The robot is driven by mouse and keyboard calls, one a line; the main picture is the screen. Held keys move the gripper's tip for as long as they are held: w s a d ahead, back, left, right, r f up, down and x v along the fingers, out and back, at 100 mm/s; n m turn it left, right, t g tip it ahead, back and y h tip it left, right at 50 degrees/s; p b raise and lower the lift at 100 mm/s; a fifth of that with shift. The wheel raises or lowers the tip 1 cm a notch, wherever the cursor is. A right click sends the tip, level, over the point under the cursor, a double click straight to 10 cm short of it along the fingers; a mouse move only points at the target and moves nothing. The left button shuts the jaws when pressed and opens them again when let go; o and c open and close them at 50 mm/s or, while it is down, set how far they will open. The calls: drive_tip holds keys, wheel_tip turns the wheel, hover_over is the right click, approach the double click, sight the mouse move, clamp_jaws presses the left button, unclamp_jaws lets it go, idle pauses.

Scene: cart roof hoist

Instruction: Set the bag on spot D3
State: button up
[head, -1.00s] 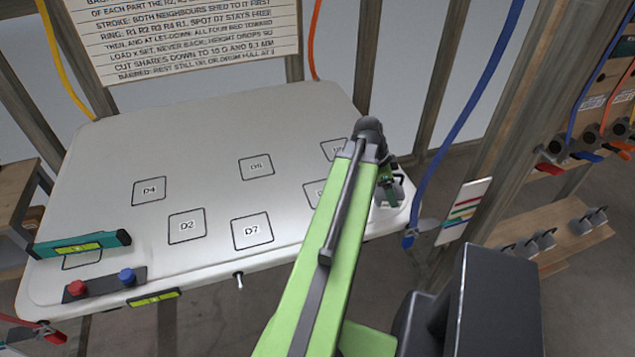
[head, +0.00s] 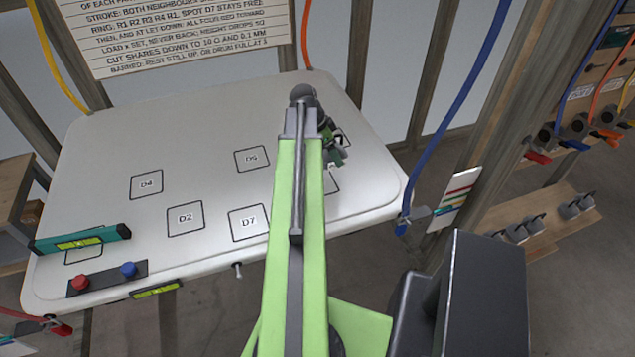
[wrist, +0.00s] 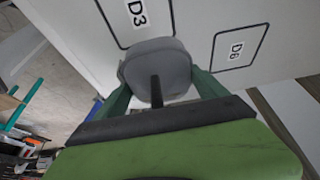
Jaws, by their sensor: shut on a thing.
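The grey bag (wrist: 158,72) is between the two green fingers of my gripper (wrist: 160,88) in the wrist view. The gripper is shut on it. Spot D3 (wrist: 137,14) is an outlined square on the pale board, just beyond the bag in the wrist view; the bag covers part of its near edge. I cannot tell whether the bag touches the board. In the head view my gripper (head: 332,147) is over the board's right part, and my arm hides most of the bag and part of the squares there.
The pale board (head: 110,160) carries other marked squares: D4 (head: 146,184), D2 (head: 185,218), D7 (head: 248,223), D5 (head: 252,159) and D6 (wrist: 240,48). A teal level (head: 80,242) lies at its left front. A blue hose (head: 455,105) hangs at the right.

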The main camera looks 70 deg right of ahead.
drive_tip(key=w+a+f, duration=0.1)
drive_tip(key=a+f+b, duration=0.1)
drive_tip(key=a, duration=0.1)
drive_tip(key=w+a+f+b, duration=0.1)
drive_tip(key=shift+w+a+f, duration=0.15)
drive_tip(key=shift+w, duration=0.2)
drive_tip(key=shift+w+a, duration=0.2)
wheel_tip(320, 180, down, 4)
drive_tip(key=b, duration=0.4)
drive_tip(key=shift+f+b, duration=0.25)
drive_tip(key=shift+b, duration=0.05)
drive_tip(key=shift+r, duration=0.25)
drive_tip(key=shift+f, duration=0.2)
drive_tip(key=o, duration=2)
drive_tip(key=shift+r, duration=0.1)
